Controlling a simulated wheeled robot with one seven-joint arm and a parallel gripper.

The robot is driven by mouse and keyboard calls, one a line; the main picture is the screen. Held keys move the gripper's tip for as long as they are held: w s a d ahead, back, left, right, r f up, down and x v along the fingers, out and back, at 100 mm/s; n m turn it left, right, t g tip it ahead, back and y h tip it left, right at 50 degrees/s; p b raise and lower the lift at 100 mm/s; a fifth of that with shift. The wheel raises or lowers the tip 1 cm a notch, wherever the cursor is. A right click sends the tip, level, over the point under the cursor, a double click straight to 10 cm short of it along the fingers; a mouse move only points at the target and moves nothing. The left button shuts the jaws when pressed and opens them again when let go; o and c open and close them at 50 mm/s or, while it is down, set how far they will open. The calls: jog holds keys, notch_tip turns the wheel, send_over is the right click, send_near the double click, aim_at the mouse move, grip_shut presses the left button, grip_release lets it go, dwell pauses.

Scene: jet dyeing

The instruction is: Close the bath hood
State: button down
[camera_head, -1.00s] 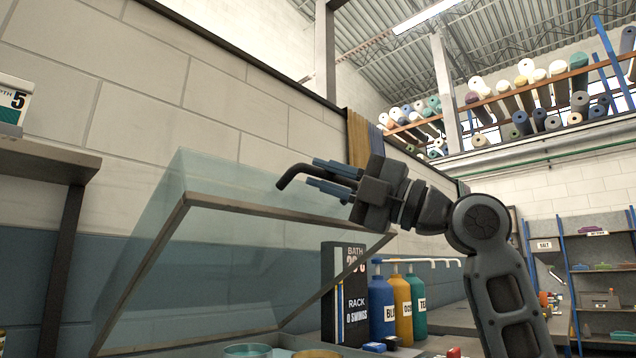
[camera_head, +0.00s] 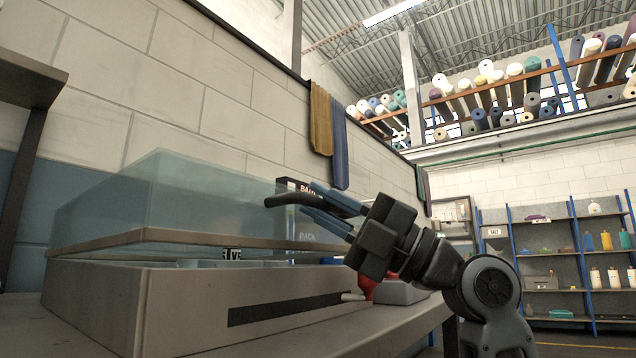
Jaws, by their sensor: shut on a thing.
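The bath hood (camera_head: 170,200) is a clear bluish box with a brown rim. It sits low over the grey bath body (camera_head: 185,300), nearly level. A narrow gap shows between its rim and the bath's top, with a small label visible in it. My gripper (camera_head: 322,207) is at the hood's right front, its blue fingers shut on the dark bent handle (camera_head: 283,201). The handle's far end is hidden behind the fingers.
A red object (camera_head: 367,287) and a grey box (camera_head: 402,292) are on the bench right of the bath. A shelf (camera_head: 30,80) juts out at upper left. Shelving with bottles (camera_head: 560,260) stands far right. Cloths (camera_head: 320,120) hang on the wall.

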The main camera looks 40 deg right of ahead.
jog(key=shift+s+f, duration=0.1)
jog(key=shift+f, duration=1.6)
jog(key=c, duration=1.1)
grip_release()
jog(key=shift+d, duration=0.1)
jog(key=v, duration=0.8)
jog(key=shift+r, duration=0.1)
